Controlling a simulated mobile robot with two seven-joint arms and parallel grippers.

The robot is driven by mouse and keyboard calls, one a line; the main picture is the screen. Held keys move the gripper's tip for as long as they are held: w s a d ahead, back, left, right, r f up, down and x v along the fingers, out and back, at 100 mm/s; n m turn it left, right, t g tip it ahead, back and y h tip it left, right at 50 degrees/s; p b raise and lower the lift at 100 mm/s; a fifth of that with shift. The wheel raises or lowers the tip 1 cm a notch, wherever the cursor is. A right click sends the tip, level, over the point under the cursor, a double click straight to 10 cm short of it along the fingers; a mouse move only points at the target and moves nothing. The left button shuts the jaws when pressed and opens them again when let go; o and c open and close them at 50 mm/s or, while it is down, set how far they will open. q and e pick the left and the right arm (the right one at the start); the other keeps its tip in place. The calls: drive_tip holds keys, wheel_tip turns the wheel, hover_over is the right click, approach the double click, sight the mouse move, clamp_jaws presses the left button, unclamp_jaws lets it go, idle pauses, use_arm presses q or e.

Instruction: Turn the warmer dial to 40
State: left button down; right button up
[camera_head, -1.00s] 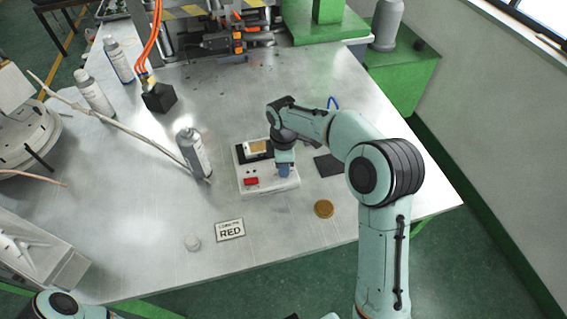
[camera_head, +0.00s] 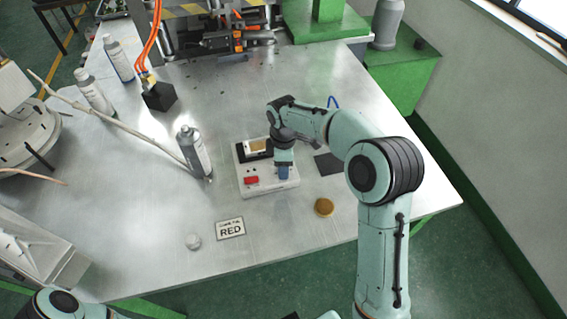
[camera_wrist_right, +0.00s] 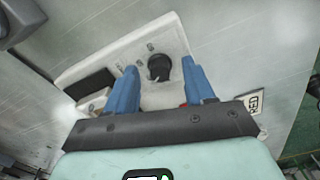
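The warmer (camera_head: 262,190) is a white box on the metal table, with a dark top recess and a red switch (camera_head: 251,180). Its black round dial (camera_wrist_right: 159,66) shows in the right wrist view, with small marks on the white panel around it. My right gripper (camera_head: 284,172) points down over the warmer's right side, hiding the dial in the head view. Its two blue fingers (camera_wrist_right: 160,75) are apart, one on each side of the dial, with gaps visible. I cannot read the dial's setting. My left gripper is out of view.
A grey bottle (camera_head: 195,153) stands left of the warmer, near a long branch (camera_head: 120,126). A RED sign (camera_head: 230,229), a gold disc (camera_head: 324,207) and a small clear cup (camera_head: 193,241) lie in front. A dark pad (camera_head: 328,164) lies to the right.

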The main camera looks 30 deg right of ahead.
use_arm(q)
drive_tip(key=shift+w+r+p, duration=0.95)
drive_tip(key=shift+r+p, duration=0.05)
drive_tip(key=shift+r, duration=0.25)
use_arm(e)
wheel_tip(320, 180, up, 13)
drive_tip(key=shift+r, duration=0.2)
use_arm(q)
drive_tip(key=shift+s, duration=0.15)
